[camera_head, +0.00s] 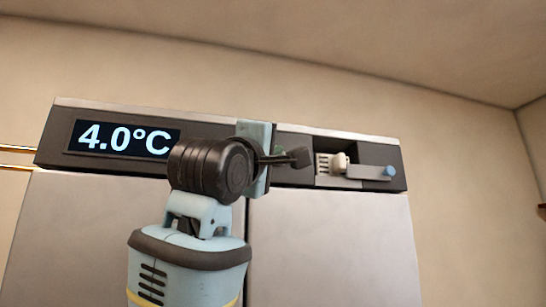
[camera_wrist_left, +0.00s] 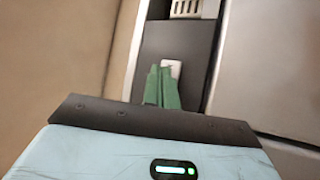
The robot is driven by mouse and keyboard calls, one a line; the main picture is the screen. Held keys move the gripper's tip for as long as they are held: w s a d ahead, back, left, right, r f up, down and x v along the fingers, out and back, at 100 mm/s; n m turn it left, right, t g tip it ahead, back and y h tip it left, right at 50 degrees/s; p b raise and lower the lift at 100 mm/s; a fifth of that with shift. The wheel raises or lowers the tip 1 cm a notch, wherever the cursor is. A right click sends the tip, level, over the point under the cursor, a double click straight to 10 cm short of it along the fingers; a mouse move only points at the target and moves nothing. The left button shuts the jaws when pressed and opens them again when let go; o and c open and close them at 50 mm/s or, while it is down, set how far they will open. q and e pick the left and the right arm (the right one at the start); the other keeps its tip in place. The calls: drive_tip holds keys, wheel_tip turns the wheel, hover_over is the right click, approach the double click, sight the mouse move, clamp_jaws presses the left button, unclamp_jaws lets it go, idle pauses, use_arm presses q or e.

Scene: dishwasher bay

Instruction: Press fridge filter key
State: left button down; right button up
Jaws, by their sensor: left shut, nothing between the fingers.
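The fridge filter key appears to be the small white key (camera_wrist_left: 173,67) on the dark control panel in the left wrist view. My left gripper (camera_wrist_left: 163,88) has its green fingers shut with nothing between them. Its fingertips overlap the key's lower left part in that view; I cannot tell whether they touch it. In the head view my left gripper (camera_head: 280,153) is in front of the middle of the fridge's top panel (camera_head: 305,143), and the key is hidden behind it. My right gripper is not in view.
A lit display (camera_head: 124,138) reads 4.0°C at the panel's left. The vent also shows in the wrist view (camera_wrist_left: 187,8). Fridge doors (camera_head: 330,245) lie below.

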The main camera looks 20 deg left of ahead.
use_arm(q)
drive_tip(key=shift+s+d, duration=0.15)
drive_tip(key=shift+s, duration=0.05)
drive_tip(key=s+d, duration=0.1)
drive_tip(key=s, duration=0.1)
drive_tip(key=s+d, duration=0.1)
drive_tip(key=s, duration=0.1)
drive_tip(key=shift+d, duration=0.4)
idle(1.1)
